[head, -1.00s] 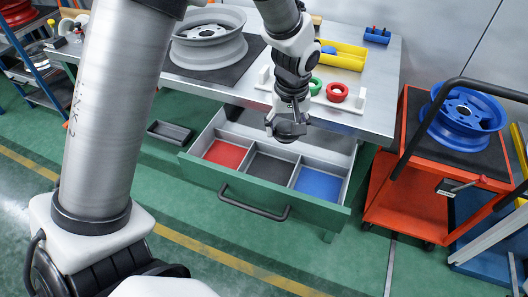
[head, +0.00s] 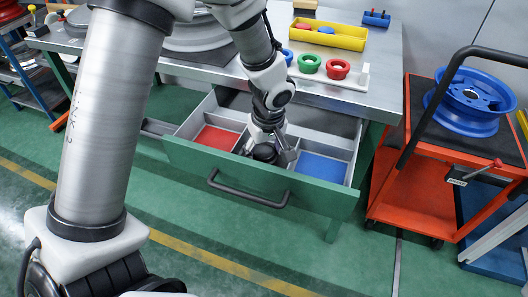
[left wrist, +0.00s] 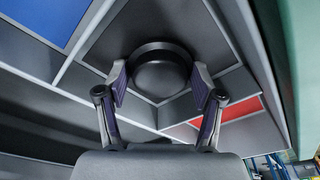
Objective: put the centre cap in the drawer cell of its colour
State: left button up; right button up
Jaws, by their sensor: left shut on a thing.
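A dark grey round centre cap (left wrist: 162,73) is between the fingers of my left gripper (left wrist: 160,85) in the left wrist view. The gripper is shut on it, over the middle, dark grey cell. In the head view my left gripper (head: 266,150) reaches down into the open drawer (head: 325,198). The red cell (head: 216,139) is to its left and the blue cell (head: 321,167) to its right. The arm and gripper hide most of the grey cell in the head view. I cannot tell whether the cap touches the cell floor. My right gripper is not in view.
An orange cart (head: 400,204) with a blue wheel (head: 469,102) is at the right. The drawer handle (head: 247,195) sticks out in front.

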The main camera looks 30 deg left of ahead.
aim_at(267, 156)
pick_arm(q)
jog(key=shift+s+f, duration=0.1)
jog(key=o, duration=0.9)
jog(key=shift+o, duration=0.2)
jog(key=shift+r, duration=0.2)
notch_tip(267, 156, up, 12)
jog(key=d+p, duration=0.1)
jog(key=p, duration=0.2)
jog(key=shift+s+d+p, duration=0.3)
jog(key=shift+s+p, duration=0.05)
jog(key=shift+s, duration=0.05)
jog(key=shift+f, duration=0.1)
